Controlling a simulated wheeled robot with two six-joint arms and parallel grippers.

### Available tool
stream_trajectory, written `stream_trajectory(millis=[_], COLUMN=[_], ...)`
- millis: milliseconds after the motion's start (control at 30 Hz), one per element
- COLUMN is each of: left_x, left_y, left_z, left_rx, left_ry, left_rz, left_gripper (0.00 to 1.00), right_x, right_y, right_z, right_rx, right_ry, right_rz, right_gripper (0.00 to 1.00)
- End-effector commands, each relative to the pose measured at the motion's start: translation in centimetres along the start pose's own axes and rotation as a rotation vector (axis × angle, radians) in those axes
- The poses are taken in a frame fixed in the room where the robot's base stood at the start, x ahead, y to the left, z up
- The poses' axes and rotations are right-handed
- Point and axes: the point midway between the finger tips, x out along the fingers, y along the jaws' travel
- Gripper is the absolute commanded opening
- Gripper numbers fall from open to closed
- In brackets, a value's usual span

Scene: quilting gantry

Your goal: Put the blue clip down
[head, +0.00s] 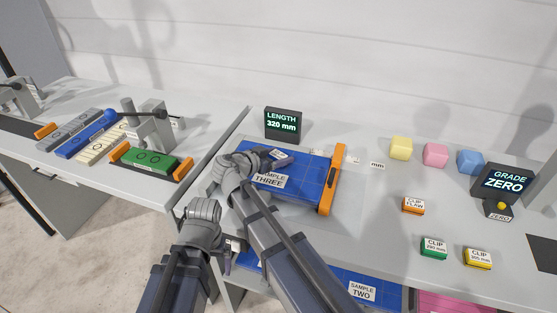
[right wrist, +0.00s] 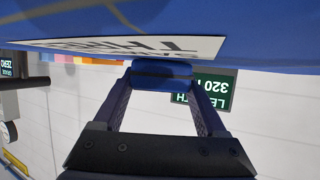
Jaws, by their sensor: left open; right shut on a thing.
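The blue clip (head: 283,154) with a white label is in the jaws of my right gripper (head: 268,154), over the left part of the blue Sample Three panel (head: 312,170). In the right wrist view, the blue clip (right wrist: 162,74) sits between both fingertips, close to the panel's labelled surface (right wrist: 60,62). I cannot tell whether it touches the panel. My left gripper (head: 227,259) is low at the table's front left edge, away from the clip, open and mostly hidden by its own wrist.
An orange bar (head: 332,180) lines the panel's right edge. A length display (head: 283,125) reading 320 mm stands behind. Orange (head: 413,205), green (head: 433,248) and yellow (head: 478,259) clips lie on the right. Bare table lies between panel and clips. Sample Two (head: 335,283) is on a lower shelf.

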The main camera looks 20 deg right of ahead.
Motion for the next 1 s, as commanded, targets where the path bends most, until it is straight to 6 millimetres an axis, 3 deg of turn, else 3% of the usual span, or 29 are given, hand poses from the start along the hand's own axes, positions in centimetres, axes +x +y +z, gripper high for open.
stream_trajectory(millis=[267, 300, 500, 1000], left_x=[0.38, 0.23, 0.2, -0.52], left_y=[0.03, 0.02, 0.02, -0.05], left_z=[-0.02, -0.01, -0.01, 0.03], left_rx=[0.0, 0.0, 0.0, 0.0], left_ry=[0.0, 0.0, 0.0, 0.0], left_rz=[0.0, 0.0, 0.0, 0.0], left_gripper=[1.0, 1.0, 1.0, 1.0], right_x=[0.15, 0.09, 0.08, -0.1], right_y=[0.0, 0.0, 0.0, 0.23], right_z=[0.35, 0.21, 0.19, -0.52], right_rx=[0.0, 0.0, 0.0, 0.0], right_ry=[0.0, 0.0, 0.0, 0.0], right_rz=[0.0, 0.0, 0.0, 0.0], right_gripper=[0.2, 0.78, 1.0, 1.0])
